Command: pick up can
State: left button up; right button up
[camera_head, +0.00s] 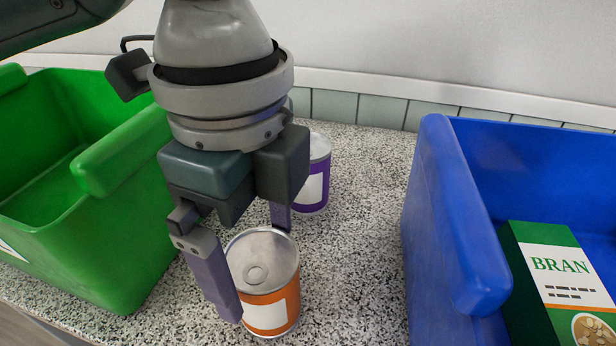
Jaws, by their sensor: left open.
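A can with an orange label and a silver lid (264,284) stands upright on the speckled counter, in the lower middle of the head view. My left gripper (258,268) points down over it and is open. One finger is in front of the can's left side, and the other shows behind its upper right edge. I cannot tell whether either finger touches the can. A second can with a purple label (314,188) stands upright farther back, partly hidden by my gripper. My right gripper is not in view.
A green bin (130,165) stands on the left and a blue bin (452,215) on the right. The blue bin holds a green box marked BRAN (562,262). The speckled counter (362,240) is clear between the cans and the blue bin. A wall runs along the back.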

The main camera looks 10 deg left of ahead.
pick_arm(q)
notch_tip(320, 180, down, 5)
jog(key=shift+w+d+f, duration=0.1)
jog(key=shift+f, duration=0.05)
jog(key=shift+c, duration=0.4)
jog(key=c, duration=1.1)
